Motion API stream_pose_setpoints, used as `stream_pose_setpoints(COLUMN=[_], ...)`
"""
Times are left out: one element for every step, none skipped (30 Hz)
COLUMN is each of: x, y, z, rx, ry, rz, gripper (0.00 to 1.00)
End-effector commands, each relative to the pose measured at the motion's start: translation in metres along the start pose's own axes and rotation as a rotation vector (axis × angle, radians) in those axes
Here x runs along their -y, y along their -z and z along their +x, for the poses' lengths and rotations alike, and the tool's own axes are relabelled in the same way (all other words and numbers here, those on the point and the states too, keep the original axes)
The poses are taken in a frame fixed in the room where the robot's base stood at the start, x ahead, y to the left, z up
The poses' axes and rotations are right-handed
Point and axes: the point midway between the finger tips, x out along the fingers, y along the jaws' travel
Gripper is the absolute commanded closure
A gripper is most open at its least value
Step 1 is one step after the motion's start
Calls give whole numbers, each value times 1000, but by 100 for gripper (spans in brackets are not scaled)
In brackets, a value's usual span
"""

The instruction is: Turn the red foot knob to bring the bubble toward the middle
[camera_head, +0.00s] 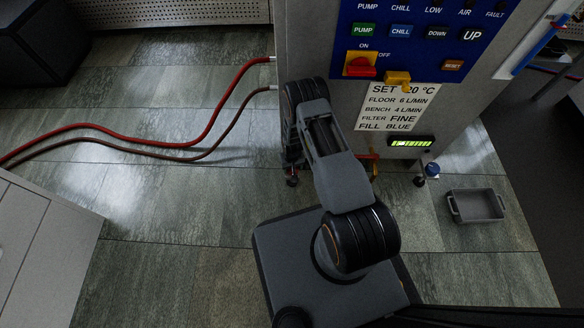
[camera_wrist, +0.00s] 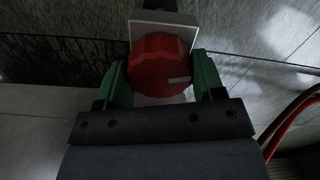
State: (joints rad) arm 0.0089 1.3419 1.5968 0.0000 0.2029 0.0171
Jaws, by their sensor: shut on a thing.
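In the wrist view the red foot knob (camera_wrist: 160,68) sits between the two green fingers of my gripper (camera_wrist: 162,80). The fingers are shut on its sides. A pale mark shows on the right of the knob's face, and a pale bracket (camera_wrist: 163,17) is behind it. In the head view my arm reaches down to the machine's left front foot and mostly hides the gripper and knob. A lit green level window (camera_head: 411,141) is low on the machine's front (camera_head: 462,112). I cannot make out where its bubble lies.
A blue knob (camera_head: 432,170) is at the machine's right foot. A grey bin (camera_head: 475,206) stands on the floor at the right. Red hoses (camera_head: 200,140) run across the floor to the machine's left side. Above are a red switch (camera_head: 361,66) and a blue panel.

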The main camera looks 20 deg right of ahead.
Motion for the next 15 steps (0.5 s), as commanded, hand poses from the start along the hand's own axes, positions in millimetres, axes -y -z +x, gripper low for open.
stream_pose_setpoints(x=[0, 0, 0, 0, 0, 0, 0, 0, 0, 0, 0, 0, 0, 0, 0], y=[0, 0, 0, 0, 0, 0, 0, 0, 0, 0, 0, 0, 0, 0, 0], z=[1, 1, 1, 1, 1, 1, 1, 1, 1, 1, 1, 1, 1, 1, 1], rx=[1, 0, 0, 0, 0, 0, 1, 1, 1, 1, 1, 1, 1, 1, 1], ry=[0, 0, 0, 0, 0, 0, 0, 0, 0, 0, 0, 0, 0, 0, 0], rz=[-43, -71, -109, -138, -166, -204, -232, -260, -296, -323, -349, -384, -408, -432, -463], gripper=[61, 61, 61, 61, 61, 61, 61, 61, 61, 61, 61, 61, 61, 61, 61])
